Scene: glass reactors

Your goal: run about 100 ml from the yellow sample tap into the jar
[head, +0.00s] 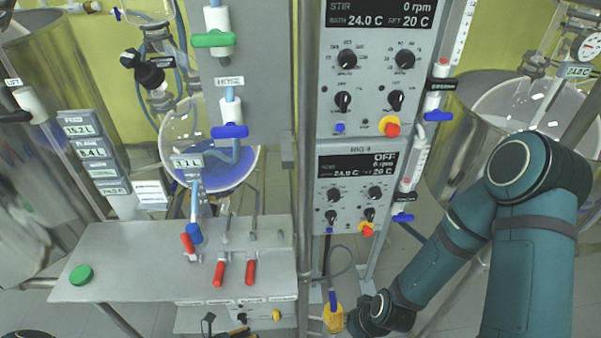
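A small yellow knob (277,315) sits at the bottom edge on the front below the grey bench, beside a black knob (242,318); it may be the yellow sample tap, but its outlet is not visible. I cannot make out a jar. A green round lid or cap (81,275) lies at the bench's left end. My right gripper (360,318) is low at the bottom, right of a yellow object with a blue upright part (334,318). Whether its fingers touch that object or are open is unclear. My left gripper is not in view.
The grey bench (150,270) carries red-handled valves (221,272). A round glass vessel with blue liquid (228,172) hangs behind it. Control panels (372,75) stand in the middle. Large metal vessels flank both sides. The bench's left part is mostly clear.

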